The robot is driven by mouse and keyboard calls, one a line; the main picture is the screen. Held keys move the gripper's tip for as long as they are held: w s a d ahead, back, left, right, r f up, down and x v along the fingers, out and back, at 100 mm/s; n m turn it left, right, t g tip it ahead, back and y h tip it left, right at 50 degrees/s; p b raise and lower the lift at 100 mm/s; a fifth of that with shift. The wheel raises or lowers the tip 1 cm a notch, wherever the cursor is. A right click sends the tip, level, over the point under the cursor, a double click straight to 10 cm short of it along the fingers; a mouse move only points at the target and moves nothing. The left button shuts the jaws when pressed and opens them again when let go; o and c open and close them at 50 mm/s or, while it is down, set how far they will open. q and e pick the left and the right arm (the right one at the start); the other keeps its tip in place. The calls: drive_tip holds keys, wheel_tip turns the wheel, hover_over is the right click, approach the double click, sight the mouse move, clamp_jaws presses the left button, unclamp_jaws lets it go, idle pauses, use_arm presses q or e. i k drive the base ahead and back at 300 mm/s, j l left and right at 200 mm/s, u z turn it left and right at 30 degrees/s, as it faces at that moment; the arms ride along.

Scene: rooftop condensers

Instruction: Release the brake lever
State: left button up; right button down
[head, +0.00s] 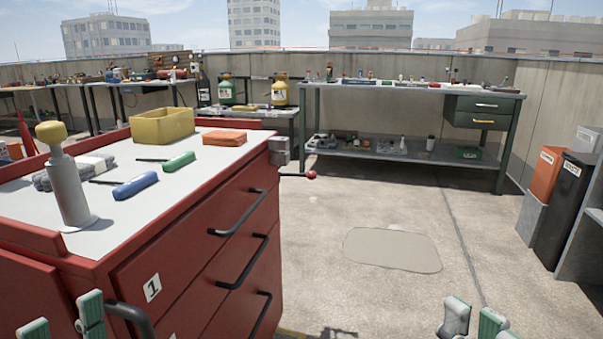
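The brake lever (297,175) is a thin dark rod with a red ball knob at its end. It sticks out to the right, roughly level, from a grey bracket (279,150) at the far right corner of the red tool cart (190,262). My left gripper (61,312) is at the bottom left, in front of the cart's near side, open and empty. My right gripper (474,312) is at the bottom right over the floor, with its fingertips apart and nothing seen between them. Both are well short of the lever.
Black drawer handles jut from the cart. A workbench (400,90) stands behind. Bins (565,195) stand at right. Floor between is clear.

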sight(311, 175)
drive_tip(key=k, duration=0.6)
drive_tip(key=u, duration=1.5)
drive_tip(key=l+u, duration=0.25)
drive_tip(key=i+l, duration=0.1)
drive_tip(key=l, duration=1.75)
drive_tip(key=i+l, duration=0.15)
drive_tip(key=l, duration=0.75)
